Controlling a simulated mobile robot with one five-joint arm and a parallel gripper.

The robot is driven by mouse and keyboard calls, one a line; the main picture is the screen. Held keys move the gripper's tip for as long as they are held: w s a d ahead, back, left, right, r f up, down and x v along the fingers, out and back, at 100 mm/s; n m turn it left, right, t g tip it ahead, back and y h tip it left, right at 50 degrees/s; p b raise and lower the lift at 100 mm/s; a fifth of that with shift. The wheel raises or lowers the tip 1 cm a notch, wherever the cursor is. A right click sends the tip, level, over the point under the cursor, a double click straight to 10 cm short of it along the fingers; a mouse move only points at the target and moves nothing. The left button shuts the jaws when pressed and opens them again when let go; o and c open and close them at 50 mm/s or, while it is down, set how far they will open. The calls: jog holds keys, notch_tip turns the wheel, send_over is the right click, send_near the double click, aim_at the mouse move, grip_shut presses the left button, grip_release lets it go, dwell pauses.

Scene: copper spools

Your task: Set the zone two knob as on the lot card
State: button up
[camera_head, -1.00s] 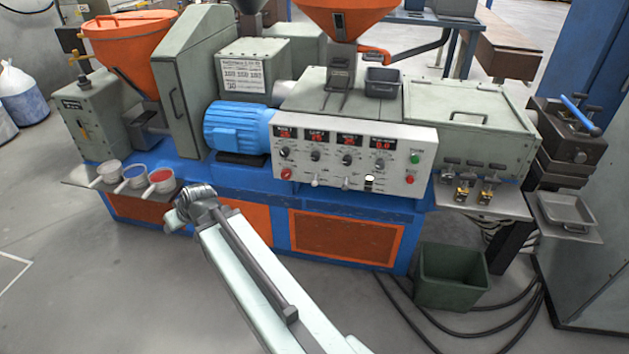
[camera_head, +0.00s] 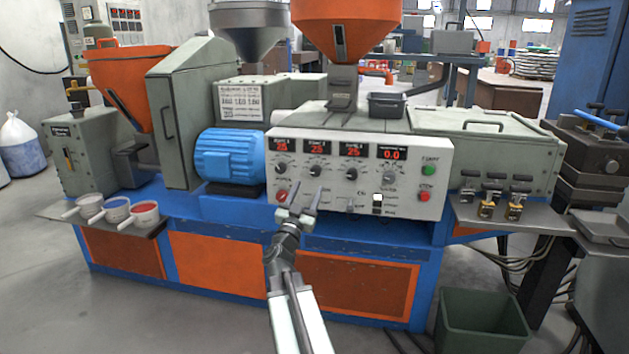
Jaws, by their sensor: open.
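The control panel (camera_head: 426,205) is a pale box on the front of the blue machine. Several black knobs sit in a row under red displays; the second from the left, under the second display, is the zone two knob (camera_head: 316,171). Its display (camera_head: 317,149) seems to read 25. The lot card (camera_head: 240,101) is a white sheet on the grey box left of the panel; its print is too small to read surely. My gripper (camera_head: 306,190) is open and empty, in front of the panel's lower left, below the zone two knob. Its fingers point up, and any contact cannot be told.
Small switches, a green button (camera_head: 429,170) and another red button (camera_head: 425,196) are further right. A blue motor (camera_head: 229,155) stands left of the panel. A green bin (camera_head: 484,322) is on the floor at right.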

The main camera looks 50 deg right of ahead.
aim_at(314, 174)
jog(key=p+x, duration=0.2)
jog(key=x, duration=0.5)
jog(key=shift+w+d, duration=0.1)
jog(key=shift+d, duration=0.05)
grip_shut()
